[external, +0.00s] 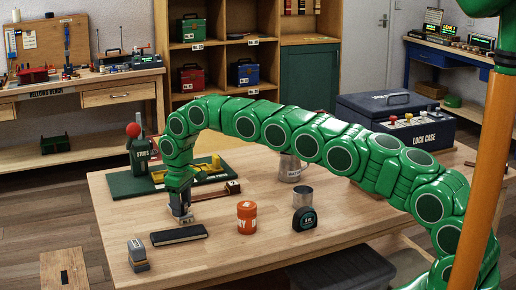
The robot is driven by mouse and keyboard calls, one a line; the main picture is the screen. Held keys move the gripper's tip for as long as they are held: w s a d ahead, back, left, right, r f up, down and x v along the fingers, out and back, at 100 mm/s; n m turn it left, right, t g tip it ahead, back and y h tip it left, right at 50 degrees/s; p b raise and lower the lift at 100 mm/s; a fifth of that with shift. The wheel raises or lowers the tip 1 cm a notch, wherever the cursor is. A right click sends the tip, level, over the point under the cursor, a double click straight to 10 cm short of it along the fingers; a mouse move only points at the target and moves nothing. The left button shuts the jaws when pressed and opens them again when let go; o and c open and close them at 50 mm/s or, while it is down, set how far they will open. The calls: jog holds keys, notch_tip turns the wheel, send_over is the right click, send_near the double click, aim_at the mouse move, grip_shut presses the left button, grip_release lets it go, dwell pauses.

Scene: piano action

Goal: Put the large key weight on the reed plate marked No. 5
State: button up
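My gripper (182,215) points down over the left part of the wooden workbench, just behind a black flat case. A small grey part with a pale label shows at its tip, and I cannot tell whether this is held or part of the gripper. Its fingers are too small to read as open or shut. A grey block with a yellowish band (138,256) stands at the front left corner of the bench. I cannot tell if it is a key weight. No plate marking No. 5 is readable in this view.
On the workbench (330,225) are a black case (179,235), an orange jar (246,217), a tape measure (304,220), a metal can (303,196) and a green board with a device (128,186). The dark lock case (395,122) stands at the back right. The front middle is clear.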

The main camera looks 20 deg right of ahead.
notch_tip(320, 180, up, 12)
dwell(0.9)
jog(key=shift+r, duration=0.15)
